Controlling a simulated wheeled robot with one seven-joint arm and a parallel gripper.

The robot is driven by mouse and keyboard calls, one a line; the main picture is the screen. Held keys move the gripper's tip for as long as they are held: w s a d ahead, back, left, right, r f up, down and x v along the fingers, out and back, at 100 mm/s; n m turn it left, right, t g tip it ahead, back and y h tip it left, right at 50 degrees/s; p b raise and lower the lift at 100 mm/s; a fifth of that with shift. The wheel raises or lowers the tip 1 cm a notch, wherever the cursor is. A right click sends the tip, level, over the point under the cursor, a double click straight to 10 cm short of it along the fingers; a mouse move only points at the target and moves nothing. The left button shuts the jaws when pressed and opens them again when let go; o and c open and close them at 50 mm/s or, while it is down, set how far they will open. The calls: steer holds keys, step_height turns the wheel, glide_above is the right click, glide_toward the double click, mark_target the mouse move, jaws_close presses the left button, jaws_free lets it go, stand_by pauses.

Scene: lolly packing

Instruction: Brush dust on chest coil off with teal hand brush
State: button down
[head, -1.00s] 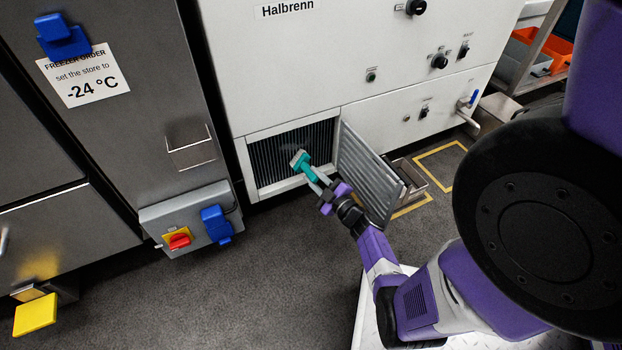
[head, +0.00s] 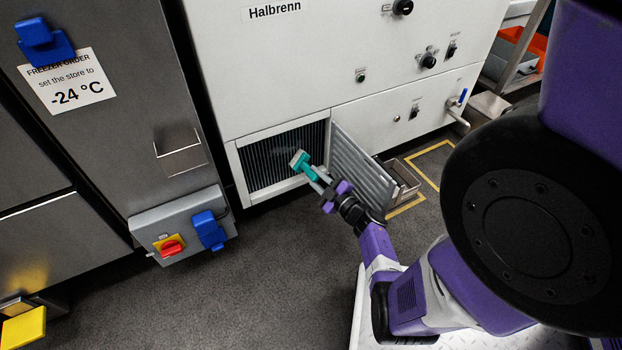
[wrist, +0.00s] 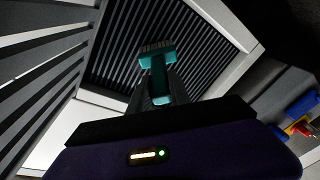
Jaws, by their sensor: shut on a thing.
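The chest coil (head: 270,162) is a dark finned panel in the low opening of the white Halbrenn cabinet. A faint greyish patch, perhaps dust, shows on its fins near the brush. It also shows in the wrist view (wrist: 205,62). My gripper (head: 322,184) is shut on the teal hand brush (head: 305,165), with the bristle head pointing at the coil. In the wrist view the brush (wrist: 157,62) stands straight out ahead, bristles towards the fins. Whether the bristles touch the coil I cannot tell.
A louvred door (head: 362,172) stands open right of the opening, close beside my gripper. A drawer-like tray (head: 403,178) shows behind it. At left, a grey freezer front carries a switch box (head: 185,228) with a red knob. The floor (head: 270,270) in front is clear.

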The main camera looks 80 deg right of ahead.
steer(key=shift+s+d, duration=0.25)
steer(key=shift+d, duration=0.05)
steer(key=shift+s+d, duration=0.75)
steer(key=shift+s, duration=0.1)
steer(key=shift+r, duration=0.1)
steer(key=shift+r, duration=0.55)
steer(key=shift+w+a, duration=0.1)
